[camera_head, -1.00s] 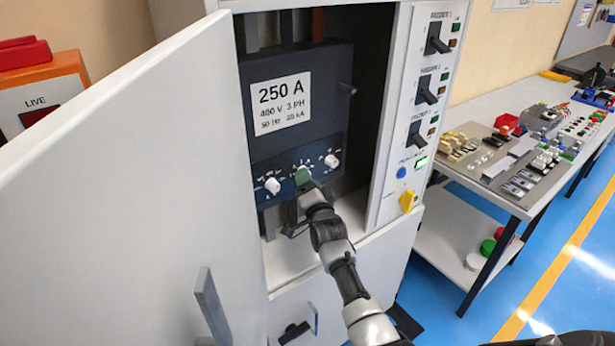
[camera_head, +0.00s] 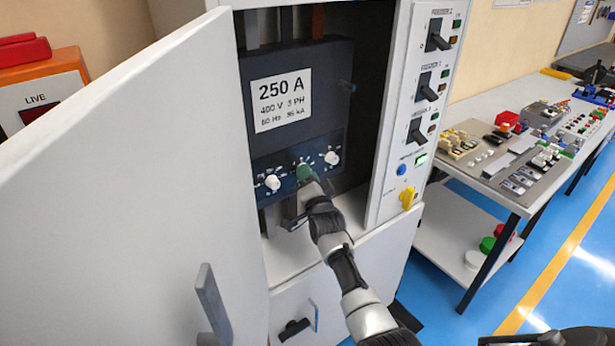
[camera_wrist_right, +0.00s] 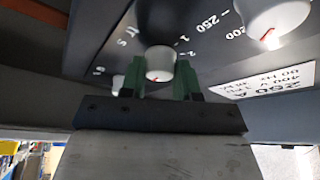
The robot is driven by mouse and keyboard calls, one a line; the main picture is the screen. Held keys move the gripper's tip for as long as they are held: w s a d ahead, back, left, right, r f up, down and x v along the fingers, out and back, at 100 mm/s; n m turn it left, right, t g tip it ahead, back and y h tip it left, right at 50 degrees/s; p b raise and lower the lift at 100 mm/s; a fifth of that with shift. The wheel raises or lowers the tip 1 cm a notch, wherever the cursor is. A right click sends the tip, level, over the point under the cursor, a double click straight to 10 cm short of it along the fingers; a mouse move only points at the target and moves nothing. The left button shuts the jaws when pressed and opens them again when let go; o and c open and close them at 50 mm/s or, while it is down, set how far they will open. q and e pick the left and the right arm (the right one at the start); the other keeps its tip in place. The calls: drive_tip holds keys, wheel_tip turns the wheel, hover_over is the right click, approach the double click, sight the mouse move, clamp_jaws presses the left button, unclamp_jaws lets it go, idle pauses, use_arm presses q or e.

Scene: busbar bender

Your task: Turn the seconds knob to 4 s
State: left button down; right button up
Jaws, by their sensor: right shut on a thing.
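The seconds knob is the middle one of three white knobs on the dark breaker panel (camera_head: 335,100). In the right wrist view the knob (camera_wrist_right: 160,64) sits between the two green fingertips, one on each side. A small red mark shows near its lower edge there; the scale value it points to cannot be read surely. In the head view my right gripper (camera_head: 305,172) covers the knob. It is shut on it, with the arm coming up from the lower right. My left gripper is not in view.
White knobs stand close on the left (camera_head: 272,182) and right (camera_head: 332,158). The open cabinet door (camera_head: 120,200) fills the left side. A workbench (camera_head: 480,185) with parts stands further right.

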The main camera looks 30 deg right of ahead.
drive_tip(key=n+y+b, duration=0.3)
drive_tip(key=n, duration=0.5)
drive_tip(key=n+y+b, duration=0.4)
drive_tip(key=n, duration=0.4)
drive_tip(key=d+n+y+b, duration=0.1)
drive_tip(key=n+y+b, duration=0.2)
drive_tip(key=n, duration=0.5)
drive_tip(key=shift+f+n+y, duration=0.15)
drive_tip(key=shift+n+y, duration=0.15)
drive_tip(key=shift+y, duration=0.4)
drive_tip(key=shift+n+b, duration=0.3)
drive_tip(key=o, duration=0.9)
drive_tip(key=b+v, duration=0.2)
drive_tip(key=v, duration=0.8)
drive_tip(key=shift+s+d+f, duration=0.15)
drive_tip(key=shift+s+f, duration=0.05)
drive_tip(key=shift+s, duration=0.05)
